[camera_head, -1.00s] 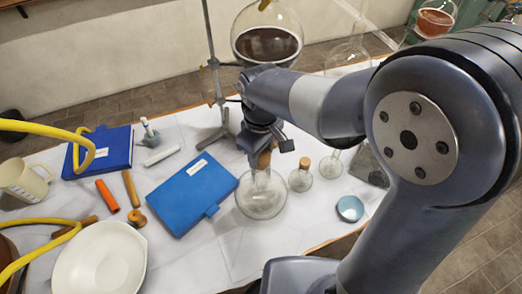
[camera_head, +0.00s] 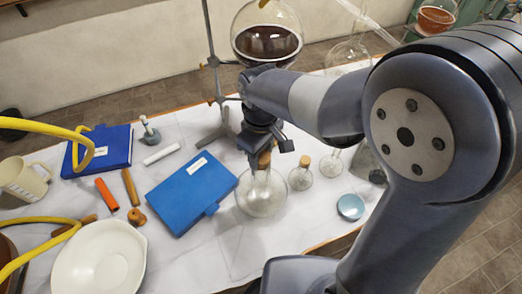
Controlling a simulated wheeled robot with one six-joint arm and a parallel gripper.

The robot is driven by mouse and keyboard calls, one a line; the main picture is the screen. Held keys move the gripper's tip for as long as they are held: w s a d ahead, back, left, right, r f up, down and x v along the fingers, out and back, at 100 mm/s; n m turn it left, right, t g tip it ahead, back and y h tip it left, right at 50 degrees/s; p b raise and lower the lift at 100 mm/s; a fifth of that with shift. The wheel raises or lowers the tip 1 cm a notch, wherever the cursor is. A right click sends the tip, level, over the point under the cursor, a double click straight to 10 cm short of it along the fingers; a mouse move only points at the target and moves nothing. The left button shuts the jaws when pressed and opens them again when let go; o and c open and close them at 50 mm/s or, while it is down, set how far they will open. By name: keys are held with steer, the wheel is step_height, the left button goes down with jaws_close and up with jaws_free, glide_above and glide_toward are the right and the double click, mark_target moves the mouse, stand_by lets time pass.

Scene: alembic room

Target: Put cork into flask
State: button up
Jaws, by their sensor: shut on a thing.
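My gripper (camera_head: 262,147) points down over the table and is shut on a brown cork (camera_head: 264,160). The cork is at the neck of a clear round flask (camera_head: 262,196) standing on the table. My gripper partly hides the cork's top and the flask's mouth, and I cannot tell how deep the cork sits in the neck.
A small corked flask (camera_head: 300,178) stands close to the right, with another flask (camera_head: 332,165) beyond it. A blue book (camera_head: 190,195) lies at left and a teal dish (camera_head: 350,207) at right. A stand with a large dark-filled flask (camera_head: 266,44) rises behind.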

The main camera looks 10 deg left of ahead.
mark_target(261, 156)
steer(key=shift+f+b, duration=0.35)
steer(key=shift+f, duration=0.2)
stand_by(1.8)
steer(key=o, duration=1.4)
steer(key=shift+c, duration=0.2)
steer(key=shift+r, duration=0.1)
steer(key=shift+r+p, duration=2.9)
steer(key=shift+r, duration=0.55)
steer(key=shift+f, duration=0.1)
